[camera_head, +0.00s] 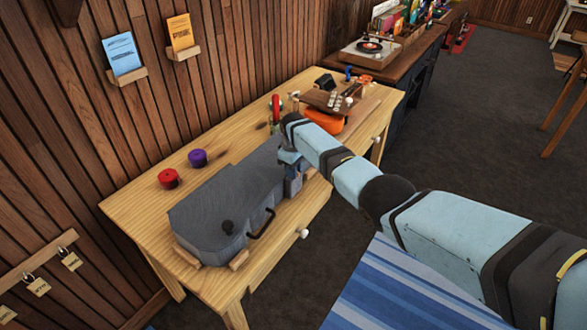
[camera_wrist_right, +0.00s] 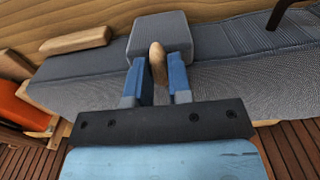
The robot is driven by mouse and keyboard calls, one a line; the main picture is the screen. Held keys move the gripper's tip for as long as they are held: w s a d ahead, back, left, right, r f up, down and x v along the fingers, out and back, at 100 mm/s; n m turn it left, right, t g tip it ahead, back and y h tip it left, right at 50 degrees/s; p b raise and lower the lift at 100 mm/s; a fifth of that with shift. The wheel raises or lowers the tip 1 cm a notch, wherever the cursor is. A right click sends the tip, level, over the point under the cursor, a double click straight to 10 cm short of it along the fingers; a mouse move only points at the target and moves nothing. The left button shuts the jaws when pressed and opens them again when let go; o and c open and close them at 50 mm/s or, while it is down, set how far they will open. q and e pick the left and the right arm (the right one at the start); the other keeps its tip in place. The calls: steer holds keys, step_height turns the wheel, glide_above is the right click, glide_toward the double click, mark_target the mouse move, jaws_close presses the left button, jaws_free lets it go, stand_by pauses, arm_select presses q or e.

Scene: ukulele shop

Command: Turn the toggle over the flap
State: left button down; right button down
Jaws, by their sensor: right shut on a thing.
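A grey ukulele case (camera_head: 215,205) lies on the wooden workbench, with a dark handle (camera_head: 262,224) on its front side. In the right wrist view, the grey flap (camera_wrist_right: 160,33) is a padded block on the case's side. The wooden toggle (camera_wrist_right: 157,62) is a light brown rounded bar, its tip overlapping the flap's surface. My right gripper (camera_wrist_right: 158,78) has its blue fingers on either side of the toggle and is shut on it. In the head view, my right gripper (camera_head: 291,163) is at the case's far right end and hides the toggle. My left gripper is not in view.
Wooden blocks (camera_head: 240,260) border the case. Red (camera_head: 168,178) and purple (camera_head: 198,158) spools stand behind it. An orange object (camera_head: 324,121) and a wooden stand with tuners (camera_head: 330,101) are at the bench's far end. A blue striped surface (camera_head: 385,290) is in front.

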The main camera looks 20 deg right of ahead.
steer(key=c, duration=1)
jaws_free()
steer(key=shift+c, duration=0.2)
step_height(320, 180, up, 14)
steer(key=shift+p, duration=0.3)
steer(key=shift+f, duration=0.1)
